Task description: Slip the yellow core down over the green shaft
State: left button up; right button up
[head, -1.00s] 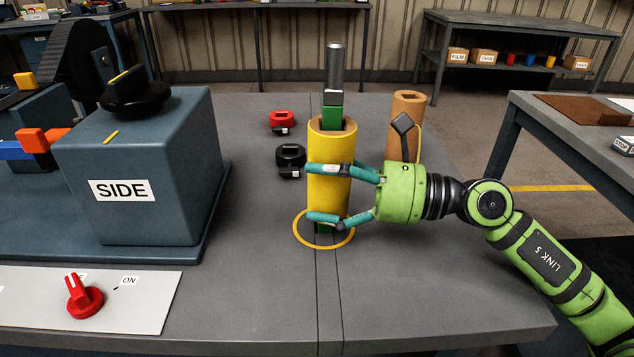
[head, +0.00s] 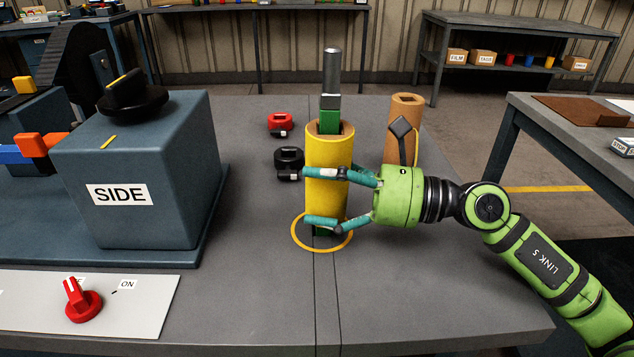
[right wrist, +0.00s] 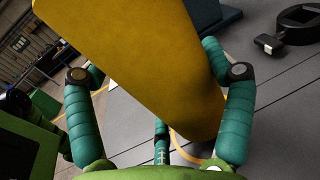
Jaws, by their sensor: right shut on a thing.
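The yellow core (head: 327,155) is a thick upright tube with a brown rim, and it fills much of the right wrist view (right wrist: 140,55). The green shaft (head: 329,117) with its grey metal tip (head: 331,72) sticks up out of the core's top opening. A bit of green also shows below the core, inside a yellow ring marked on the table (head: 294,233). The core is around the shaft, its lower end a little above the table. My right gripper (head: 325,197) is shut on the core from the right side. My left gripper is not in view.
A brown tube (head: 407,107) stands behind my right gripper. A red clamp-like part (head: 281,122) and a black one (head: 289,160) lie left of the core. A large grey block marked SIDE (head: 150,215) stands further left.

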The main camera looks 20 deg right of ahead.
aim_at(347, 186)
jog(key=shift+m+g, duration=0.3)
jog(key=shift+m, duration=0.2)
jog(key=f, duration=0.2)
jog(key=a+f, duration=0.1)
jog(key=f, duration=0.1)
jog(key=a+f, duration=0.1)
jog(key=shift+s+a+f, duration=0.15)
jog(key=shift+f, duration=0.25)
jog(key=o, duration=1.4)
jog(key=shift+o, duration=0.2)
jog(key=shift+s, duration=0.1)
jog(key=shift+d+r, duration=0.5)
jog(key=shift+d, duration=0.3)
jog(key=shift+t, duration=0.6)
jog(key=d+r, duration=0.1)
jog(key=d, duration=0.1)
jog(key=s+d+r, duration=0.1)
jog(key=d, duration=0.3)
jog(key=shift+s+d+r, duration=0.2)
jog(key=shift+s+r, duration=0.15)
jog(key=shift+r, duration=0.05)
jog(key=shift+s+d+r+n, duration=0.2)
jog(key=shift+s+d+r, duration=0.2)
jog(key=shift+r, duration=0.15)
jog(key=shift+s+d+r+n, duration=0.2)
jog(key=shift+s+d+r, duration=0.15)
jog(key=shift+r, duration=0.15)
jog(key=shift+s+d+r, duration=0.2)
jog(key=shift+d+r, duration=0.2)
